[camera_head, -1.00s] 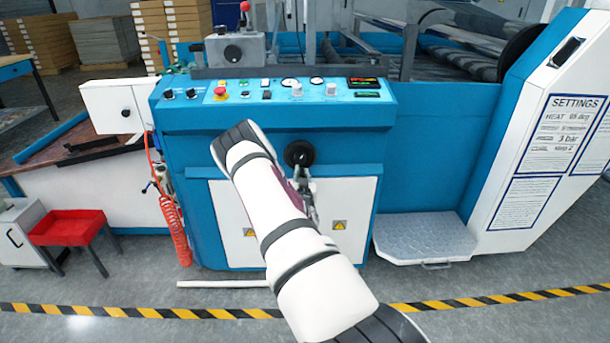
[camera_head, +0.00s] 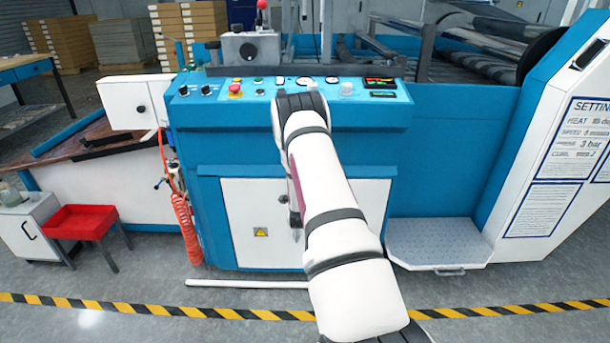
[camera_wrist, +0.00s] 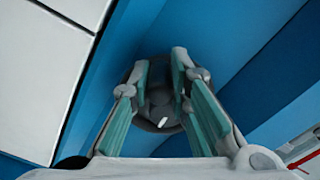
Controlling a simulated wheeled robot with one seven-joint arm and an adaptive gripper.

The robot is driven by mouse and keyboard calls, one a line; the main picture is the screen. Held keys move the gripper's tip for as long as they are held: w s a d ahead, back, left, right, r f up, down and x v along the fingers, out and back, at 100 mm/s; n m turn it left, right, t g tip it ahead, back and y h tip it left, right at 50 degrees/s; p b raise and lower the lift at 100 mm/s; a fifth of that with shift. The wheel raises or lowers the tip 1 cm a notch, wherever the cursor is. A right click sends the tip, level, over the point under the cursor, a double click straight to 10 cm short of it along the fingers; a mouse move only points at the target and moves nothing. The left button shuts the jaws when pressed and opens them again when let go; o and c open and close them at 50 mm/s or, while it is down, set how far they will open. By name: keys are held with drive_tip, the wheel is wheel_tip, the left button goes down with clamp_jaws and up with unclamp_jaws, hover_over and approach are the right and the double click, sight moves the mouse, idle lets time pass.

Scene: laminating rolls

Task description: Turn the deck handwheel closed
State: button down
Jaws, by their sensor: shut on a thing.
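The deck handwheel (camera_wrist: 158,100) shows in the wrist view as a dark grey round part with a small pale mark, against the blue machine front. My gripper (camera_wrist: 160,70) is shut on it, with one green-padded finger on each side. The finger pads partly cover the wheel. In the head view my white arm stands in front of the wheel and hides it. Only a small grey part of my gripper (camera_head: 293,214) shows at the arm's left edge there. How far the wheel is turned cannot be told.
The control panel (camera_head: 300,90) with knobs and buttons is above the blue front. White cabinet doors (camera_head: 255,220) are below it. A grey step plate (camera_head: 437,243) juts out at the right. A red hose (camera_head: 184,215) hangs at the left, near a red tray (camera_head: 82,222).

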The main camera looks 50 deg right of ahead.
drive_tip(key=m, duration=0.1)
drive_tip(key=r+m, duration=0.1)
drive_tip(key=m+b, duration=0.1)
drive_tip(key=shift+w+a+r+m, duration=0.2)
drive_tip(key=shift+w+a+m, duration=0.1)
drive_tip(key=shift+w+m, duration=0.1)
drive_tip(key=shift+r+m+b, duration=0.55)
drive_tip(key=shift+r+m, duration=0.1)
drive_tip(key=shift+m, duration=0.8)
drive_tip(key=shift+r+m+b, duration=0.6)
drive_tip(key=shift+m, duration=0.9)
drive_tip(key=shift+r+m+b, duration=0.55)
drive_tip(key=shift+r+m, duration=0.1)
drive_tip(key=shift+m, duration=0.8)
drive_tip(key=shift+r, duration=0.1)
drive_tip(key=c, duration=1.5)
unclamp_jaws()
